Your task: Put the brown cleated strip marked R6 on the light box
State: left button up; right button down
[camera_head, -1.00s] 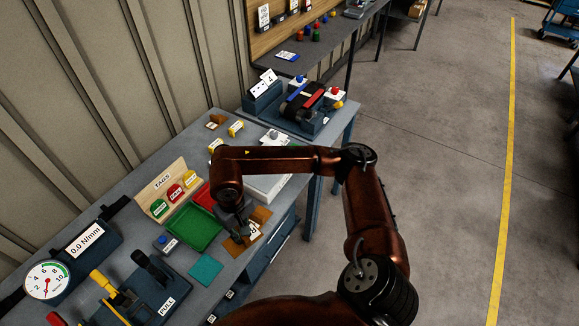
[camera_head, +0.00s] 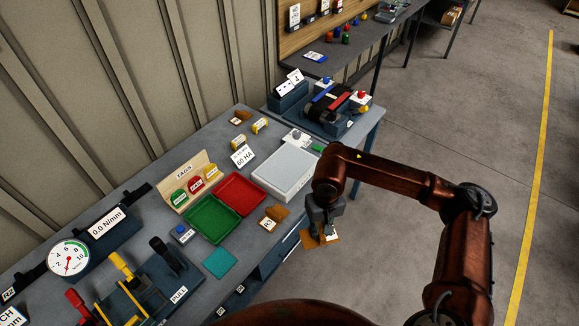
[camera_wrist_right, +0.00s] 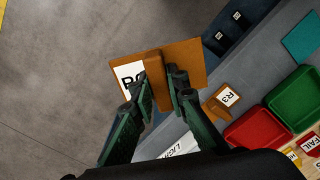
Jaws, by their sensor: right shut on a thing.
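My right gripper (camera_head: 323,226) is shut on a brown cleated strip (camera_head: 309,240) and holds it out past the table's front edge, above the floor. In the right wrist view, the fingers (camera_wrist_right: 160,85) pinch the upright cleat of this strip (camera_wrist_right: 186,58). Its white label is partly covered by a finger, so I cannot read the full mark. The light box (camera_head: 287,169), a pale panel in a grey frame, lies on the table to the left of the gripper, with nothing on its top. Its lettered edge (camera_wrist_right: 178,150) shows at the bottom of the right wrist view. My left gripper is out of view.
Another brown strip, marked R3 (camera_head: 270,221), lies near the front edge. Red (camera_head: 240,190) and green (camera_head: 212,218) trays, a teal square (camera_head: 220,264) and a 60 HA card (camera_head: 243,157) lie nearby. The belt press (camera_head: 335,104) stands beyond the light box.

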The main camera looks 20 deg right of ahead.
aim_at(287, 165)
jog(key=z, duration=1.6)
jog(key=i, duration=0.95)
jog(key=u, duration=2.7)
